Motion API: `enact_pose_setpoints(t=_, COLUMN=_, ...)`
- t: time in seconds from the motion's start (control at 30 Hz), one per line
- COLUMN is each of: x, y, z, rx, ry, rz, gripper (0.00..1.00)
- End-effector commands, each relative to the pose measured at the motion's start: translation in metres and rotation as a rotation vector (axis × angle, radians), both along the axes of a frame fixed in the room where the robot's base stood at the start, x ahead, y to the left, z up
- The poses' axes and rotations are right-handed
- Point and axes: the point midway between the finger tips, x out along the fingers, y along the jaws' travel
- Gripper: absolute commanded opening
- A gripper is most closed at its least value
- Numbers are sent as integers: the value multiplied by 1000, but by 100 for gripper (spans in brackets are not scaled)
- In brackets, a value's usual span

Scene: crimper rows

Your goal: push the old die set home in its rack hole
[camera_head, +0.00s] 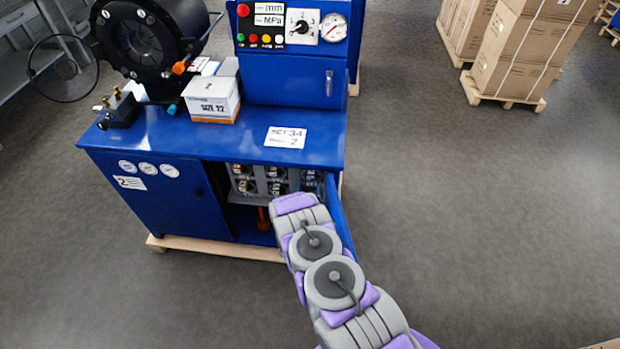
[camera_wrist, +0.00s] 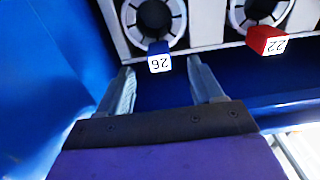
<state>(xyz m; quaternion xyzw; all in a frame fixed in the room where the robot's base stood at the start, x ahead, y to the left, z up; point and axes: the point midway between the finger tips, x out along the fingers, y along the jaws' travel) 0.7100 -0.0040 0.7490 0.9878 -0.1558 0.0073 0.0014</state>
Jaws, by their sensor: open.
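In the wrist view my gripper (camera_wrist: 161,68) is open, its two fingers apart. A ring-shaped die set (camera_wrist: 151,42) sits in a rack hole just beyond the fingertips, with a blue tag reading 26 upside down between them. A second die set (camera_wrist: 262,35) with a red tag, apparently 22, sits to the right. I cannot tell how deep either sits, or which is the old one. In the head view the rack (camera_head: 258,186) shows inside the open cabinet of the blue crimper bench (camera_head: 270,142), with several die sets. My arm hides the gripper there.
The cabinet's open door (camera_head: 338,212) stands right beside my arm. On the bench top are a white box marked SIZE 22 (camera_head: 212,99) and a card (camera_head: 286,137) that seems to read SET 34. Stacked cartons (camera_head: 518,50) stand at the back right. The floor between is clear.

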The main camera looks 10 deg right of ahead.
Motion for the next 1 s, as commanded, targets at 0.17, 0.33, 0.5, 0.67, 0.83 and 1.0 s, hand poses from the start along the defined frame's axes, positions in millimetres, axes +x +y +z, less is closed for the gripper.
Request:
enact_pose_setpoints(t=0.17, x=-39, y=13, z=0, rx=-3, ry=5, rz=2, gripper=66)
enact_pose_setpoints(t=0.33, x=-73, y=26, z=-1, rx=-2, ry=3, rz=3, gripper=66)
enact_pose_setpoints(t=0.5, x=-99, y=34, z=-2, rx=-1, ry=1, rz=2, gripper=66)
enact_pose_setpoints(t=0.67, x=-112, y=37, z=-1, rx=0, ry=-1, rz=-1, gripper=66)
enact_pose_setpoints(t=0.83, x=-116, y=37, z=-2, rx=0, ry=-2, rz=-1, gripper=66)
enact_pose_setpoints(t=1.0, x=-116, y=37, z=-2, rx=0, ry=-2, rz=-2, gripper=66)
